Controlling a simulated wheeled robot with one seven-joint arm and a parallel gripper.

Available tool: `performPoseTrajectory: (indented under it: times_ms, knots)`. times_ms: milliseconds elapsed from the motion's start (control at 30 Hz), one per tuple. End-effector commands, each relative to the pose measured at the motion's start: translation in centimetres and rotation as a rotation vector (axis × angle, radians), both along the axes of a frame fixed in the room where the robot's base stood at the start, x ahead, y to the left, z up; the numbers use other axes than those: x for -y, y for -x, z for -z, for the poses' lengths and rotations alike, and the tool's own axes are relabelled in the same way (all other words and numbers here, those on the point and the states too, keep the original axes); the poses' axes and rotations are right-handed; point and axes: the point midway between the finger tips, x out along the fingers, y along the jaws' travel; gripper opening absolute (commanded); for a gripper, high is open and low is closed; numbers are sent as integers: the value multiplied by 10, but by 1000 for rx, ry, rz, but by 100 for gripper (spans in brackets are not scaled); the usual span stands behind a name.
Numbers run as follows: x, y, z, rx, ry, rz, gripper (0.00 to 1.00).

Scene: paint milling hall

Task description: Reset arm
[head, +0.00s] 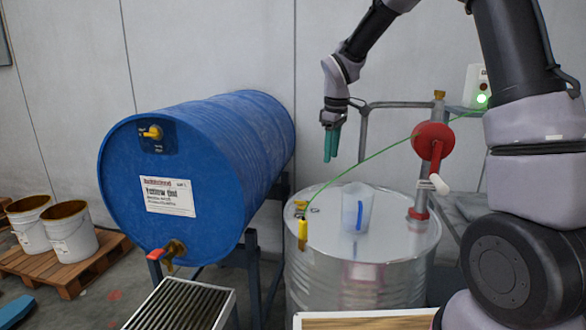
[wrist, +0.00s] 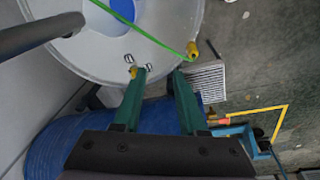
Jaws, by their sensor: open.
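My gripper (head: 332,143) points down with its green fingers, in the air above and behind the steel drum (head: 362,283) in the head view. In the wrist view my gripper (wrist: 160,82) has its two green fingers apart with nothing between them. A clear jug (head: 356,208) with a blue handle stands upright on the drum's top, below and to the right of my gripper. It is partly seen at the top edge of the wrist view (wrist: 122,8).
A blue drum (head: 200,165) with a brass tap (head: 174,250) lies on a stand at left. A red hand pump (head: 432,140) rises from the steel drum. A green cable (head: 385,150) runs to a yellow clamp (head: 302,234). A grating (head: 182,305) and white buckets (head: 70,230) stand at left.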

Motion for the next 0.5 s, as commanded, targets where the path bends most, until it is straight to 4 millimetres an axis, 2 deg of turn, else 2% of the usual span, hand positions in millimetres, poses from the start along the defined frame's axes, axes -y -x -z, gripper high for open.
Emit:
performPoseTrajectory:
  times_ms: [33, 200, 400, 500]
  knots:
    - [13, 11, -23, 27, -15, 68, 41]
    - [52, 58, -83, 100, -95, 331, 41]
    - [91, 124, -132, 175, -222, 638, 41]
    - [107, 159, -147, 206, -300, 787, 41]
